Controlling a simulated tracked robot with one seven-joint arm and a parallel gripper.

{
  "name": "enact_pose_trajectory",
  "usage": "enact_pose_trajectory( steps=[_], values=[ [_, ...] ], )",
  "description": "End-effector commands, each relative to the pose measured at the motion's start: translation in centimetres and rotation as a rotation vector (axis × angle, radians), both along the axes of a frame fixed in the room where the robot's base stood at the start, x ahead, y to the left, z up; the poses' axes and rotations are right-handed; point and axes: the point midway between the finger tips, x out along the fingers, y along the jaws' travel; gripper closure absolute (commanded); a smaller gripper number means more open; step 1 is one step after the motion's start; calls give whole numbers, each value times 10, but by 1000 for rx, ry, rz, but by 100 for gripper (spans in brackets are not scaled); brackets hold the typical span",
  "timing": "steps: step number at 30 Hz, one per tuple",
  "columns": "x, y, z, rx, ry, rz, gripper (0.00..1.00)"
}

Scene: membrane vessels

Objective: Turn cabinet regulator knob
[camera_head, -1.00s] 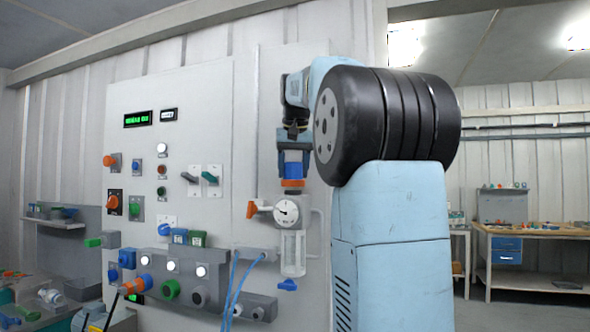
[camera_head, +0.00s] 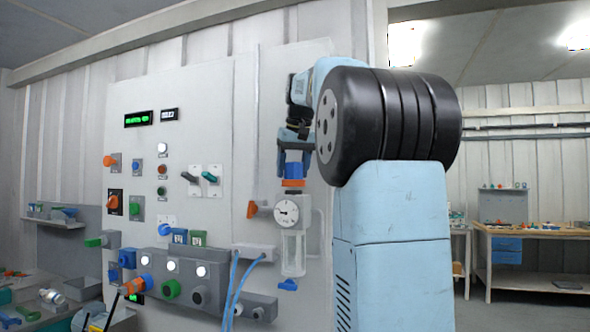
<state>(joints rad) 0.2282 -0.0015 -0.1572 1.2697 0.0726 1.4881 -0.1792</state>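The regulator stands on the right part of the grey cabinet panel (camera_head: 215,110). Its blue knob (camera_head: 293,171) sits above an orange ring (camera_head: 293,183). Below are a round white pressure gauge (camera_head: 286,213), an orange side lever (camera_head: 252,209) and a clear bowl (camera_head: 293,253) with a blue drain (camera_head: 288,285). I cannot tell whether the fingers press on the knob. The knob's top is hidden by my gripper.
Left of the regulator are two toggle switches (camera_head: 201,177), buttons and a green display (camera_head: 138,119). Blue hoses (camera_head: 238,285) and a grey connector block (camera_head: 171,265) lie lower left. A workbench (camera_head: 530,235) stands far right.

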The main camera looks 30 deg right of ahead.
Motion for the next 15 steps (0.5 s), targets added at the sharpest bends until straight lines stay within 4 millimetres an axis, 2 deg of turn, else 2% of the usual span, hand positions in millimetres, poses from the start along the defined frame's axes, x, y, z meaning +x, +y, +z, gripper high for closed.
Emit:
enact_pose_trajectory(
  steps=[1, 5, 15],
  values=[
    [0, 0, 0, -1, -1, 0, 32],
    [0, -1, 0, -1, -1, -3, 20],
    [-1, -3, 1, -4, -1, -7, 20]
  ],
)
